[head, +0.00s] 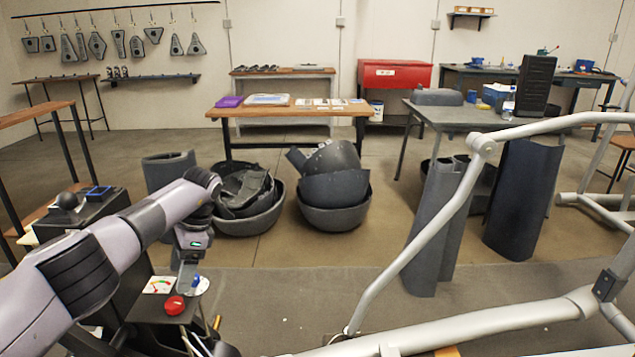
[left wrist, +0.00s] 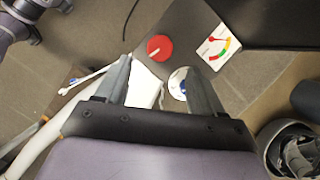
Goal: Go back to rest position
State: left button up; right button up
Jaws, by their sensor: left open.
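My left arm comes in from the left in the head view. My left gripper (head: 188,272) hangs pointing down over a small dark stand. In the left wrist view the left gripper (left wrist: 160,80) has its two fingers apart, with nothing held between them. Below the fingers is the stand (left wrist: 182,45) with a red round knob (left wrist: 160,48), a gauge card (left wrist: 218,47) and a white disc with a blue part (left wrist: 180,84). The red knob (head: 174,305) and gauge card (head: 159,285) also show in the head view. My right gripper is not in view.
A grey tubular frame (head: 470,190) crosses the right and front. Dark bowls of scrap parts (head: 335,217) stand on the floor behind. A wooden table (head: 290,110), a grey table (head: 455,116) and a red cabinet (head: 394,76) stand farther back. Open floor lies in the middle.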

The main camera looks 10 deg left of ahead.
pick_arm(q)
jog(key=s+d+f+m+t+h, duration=0.15)
jog(key=d+f+m+h, duration=0.45)
jog(key=d, duration=0.6)
jog(key=s+d+f+m+t+h, duration=0.1)
jog(key=s+d+f+m+h, duration=0.15)
jog(key=d+f, duration=0.75)
jog(key=s+d+r+t+h, duration=0.25)
jog(key=d+h, duration=0.25)
jog(key=d, duration=0.3)
jog(key=s+d+r+t+h, duration=0.25)
jog(key=d+h, duration=0.25)
jog(key=d, duration=0.4)
jog(key=s+a+f+n+t+y, duration=0.3)
jog(key=s+a+n+y, duration=0.3)
jog(key=s+a+n, duration=0.25)
jog(key=s+a+f+n+t+y, duration=0.3)
jog(key=s+a+n+y, duration=0.4)
jog(key=a, duration=0.2)
notch_tip(320, 180, up, 11)
jog(key=s+a+p, duration=0.1)
jog(key=p, duration=1.3)
jog(key=shift+s+a+r, duration=0.15)
jog(key=shift+s+a, duration=0.2)
jog(key=shift+a, duration=0.05)
